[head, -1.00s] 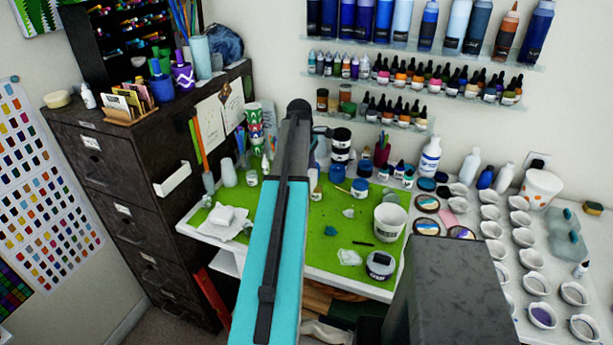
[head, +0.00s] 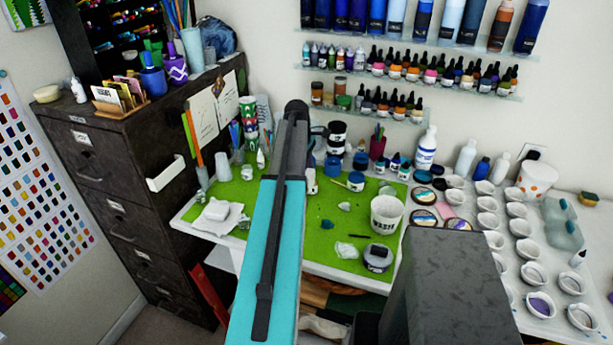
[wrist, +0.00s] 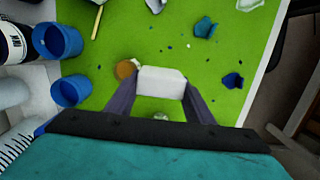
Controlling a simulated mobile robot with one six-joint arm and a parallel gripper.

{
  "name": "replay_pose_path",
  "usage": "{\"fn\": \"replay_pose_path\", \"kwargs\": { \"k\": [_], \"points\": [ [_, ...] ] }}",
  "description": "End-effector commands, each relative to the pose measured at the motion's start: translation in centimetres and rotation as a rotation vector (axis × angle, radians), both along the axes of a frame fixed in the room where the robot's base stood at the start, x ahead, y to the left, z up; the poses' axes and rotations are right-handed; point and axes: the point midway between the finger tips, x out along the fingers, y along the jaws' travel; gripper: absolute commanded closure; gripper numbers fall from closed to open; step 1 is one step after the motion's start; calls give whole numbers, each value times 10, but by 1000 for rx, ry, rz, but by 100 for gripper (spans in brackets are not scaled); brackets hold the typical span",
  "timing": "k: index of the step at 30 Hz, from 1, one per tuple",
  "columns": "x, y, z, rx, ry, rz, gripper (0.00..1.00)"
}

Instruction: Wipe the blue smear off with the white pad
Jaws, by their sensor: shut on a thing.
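My gripper (wrist: 160,98) is shut on the white pad (wrist: 161,83), a small block between the fingertips in the wrist view, above the green mat (wrist: 135,30). I cannot tell whether it touches the mat. A dark blue patch (wrist: 233,80) lies right of the pad. I cannot tell for sure which mark is the smear. In the head view my arm hides the gripper and held pad; the green mat (head: 305,245) shows on both sides.
A tan round piece (wrist: 126,68) lies close left of the pad. Blue cups (wrist: 70,90) and a black jar (wrist: 12,42) stand left. In the head view, a white block (head: 214,209) rests on a cloth, and a white cup (head: 386,214) stands right.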

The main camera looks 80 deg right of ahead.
Motion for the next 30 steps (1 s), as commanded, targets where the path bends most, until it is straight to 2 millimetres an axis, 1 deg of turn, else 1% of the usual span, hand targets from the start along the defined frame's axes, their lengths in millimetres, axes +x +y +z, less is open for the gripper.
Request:
{"fn": "replay_pose_path", "kwargs": {
  "k": [1, 3, 9, 22, 30],
  "points": [
    [0, 0, -7, 0, 0, 0, 70],
    [0, 0, -13, 0, 0, 0, 70],
    [1, 0, -20, 0, 0, 1, 70],
    [1, 0, -21, 0, 0, 1, 70],
    [7, 1, -20, 1, 0, -34, 70]
  ]
}}
